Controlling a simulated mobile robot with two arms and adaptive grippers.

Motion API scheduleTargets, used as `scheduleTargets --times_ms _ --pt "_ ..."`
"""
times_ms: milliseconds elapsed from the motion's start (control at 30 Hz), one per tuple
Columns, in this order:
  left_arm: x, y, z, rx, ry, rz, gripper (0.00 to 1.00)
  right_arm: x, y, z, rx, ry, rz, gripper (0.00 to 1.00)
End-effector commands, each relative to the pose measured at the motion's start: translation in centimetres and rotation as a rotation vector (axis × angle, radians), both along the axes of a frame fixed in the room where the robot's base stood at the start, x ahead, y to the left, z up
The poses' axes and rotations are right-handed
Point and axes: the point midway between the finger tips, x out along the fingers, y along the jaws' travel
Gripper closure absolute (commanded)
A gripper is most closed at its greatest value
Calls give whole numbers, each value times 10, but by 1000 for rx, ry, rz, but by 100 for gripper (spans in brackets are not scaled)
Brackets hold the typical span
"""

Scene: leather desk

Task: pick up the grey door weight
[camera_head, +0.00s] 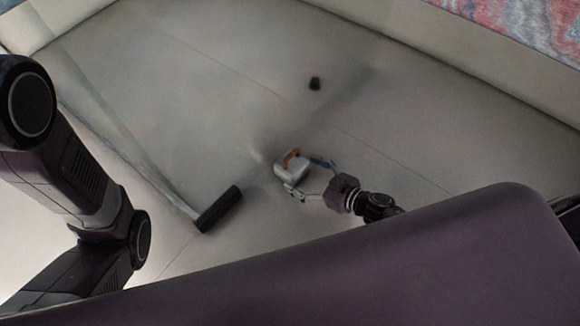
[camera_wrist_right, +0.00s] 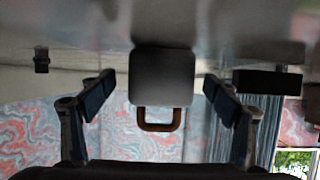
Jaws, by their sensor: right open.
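In the wrist view gaps show between the weight and both fingers. The left gripper is not in view; only links of my left arm show.
A small dark object (camera_head: 315,84) stands farther back. The leather desk (camera_head: 200,110) is otherwise mostly clear, with a raised pale border (camera_head: 450,50) at the back right.

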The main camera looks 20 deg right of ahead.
Motion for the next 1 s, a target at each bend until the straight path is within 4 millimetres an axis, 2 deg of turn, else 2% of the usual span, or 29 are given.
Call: scheduleTargets --times_ms 100,300,667,1000 --pt "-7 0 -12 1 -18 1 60 11 8 -8 0 -5 2 18" --pt "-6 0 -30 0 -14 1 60 30 22 -17 0 -2 2 18" --pt "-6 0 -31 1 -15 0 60 36 27 -17 1 1 0 18" --pt "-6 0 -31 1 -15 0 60 36 27 -17 1 1 1 56"
